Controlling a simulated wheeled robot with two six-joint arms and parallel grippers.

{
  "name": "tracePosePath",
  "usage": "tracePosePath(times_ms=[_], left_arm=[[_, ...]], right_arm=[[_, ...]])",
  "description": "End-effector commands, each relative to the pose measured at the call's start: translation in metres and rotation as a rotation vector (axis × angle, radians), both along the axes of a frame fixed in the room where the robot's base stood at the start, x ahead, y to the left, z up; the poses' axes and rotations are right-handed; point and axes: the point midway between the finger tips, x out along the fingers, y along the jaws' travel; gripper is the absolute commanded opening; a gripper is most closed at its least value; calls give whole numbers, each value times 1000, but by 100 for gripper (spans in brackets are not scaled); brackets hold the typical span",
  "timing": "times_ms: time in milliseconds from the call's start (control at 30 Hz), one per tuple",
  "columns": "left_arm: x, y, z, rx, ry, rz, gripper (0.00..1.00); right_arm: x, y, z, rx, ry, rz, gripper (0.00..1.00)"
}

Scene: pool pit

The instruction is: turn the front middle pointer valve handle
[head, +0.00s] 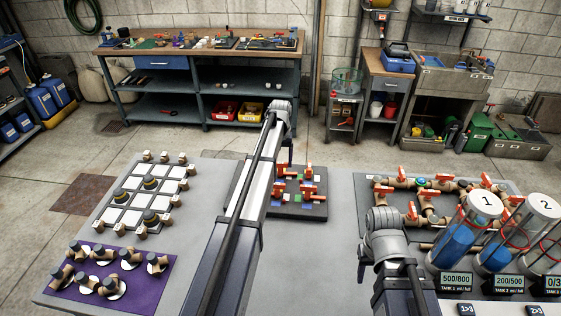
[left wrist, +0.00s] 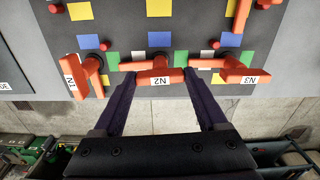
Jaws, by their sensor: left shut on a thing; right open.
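The pointer valve board (head: 322,206) stands on the table with several orange handles. In the left wrist view, the handle marked N2 (left wrist: 158,78) is the middle one of the row along the board's edge. My left gripper (left wrist: 161,84) has one finger on each side of it and is shut on it. In the head view, my left gripper (head: 288,152) points down at the board's far side, and my arm hides part of the board. My right gripper (head: 363,270) is open and low over the table's front, its fingers mostly hidden.
Handles N1 (left wrist: 78,78) and N3 (left wrist: 236,71) stand close on either side. A pipe manifold (head: 430,190) and clear tanks (head: 455,245) stand at the right.

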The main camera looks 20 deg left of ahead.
Motion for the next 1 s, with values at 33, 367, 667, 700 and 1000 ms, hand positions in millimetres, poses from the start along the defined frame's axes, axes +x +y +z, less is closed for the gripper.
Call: tracePosePath(times_ms=[33, 367, 667, 700, 1000], left_arm=[[-1, 0, 0, -1, 1, 45, 19], [-1, 0, 0, -1, 0, 358, 19], [-1, -1, 0, -2, 1, 644, 19], [-1, -1, 0, -2, 1, 682, 19], [-1, -1, 0, -1, 1, 966, 19]], right_arm=[[0, 0, 0, 0, 0, 0, 50], [0, 0, 0, 0, 0, 0, 50], [0, 0, 0, 0, 0, 0, 50], [0, 0, 0, 0, 0, 0, 50], [0, 0, 0, 0, 0, 0, 50]])
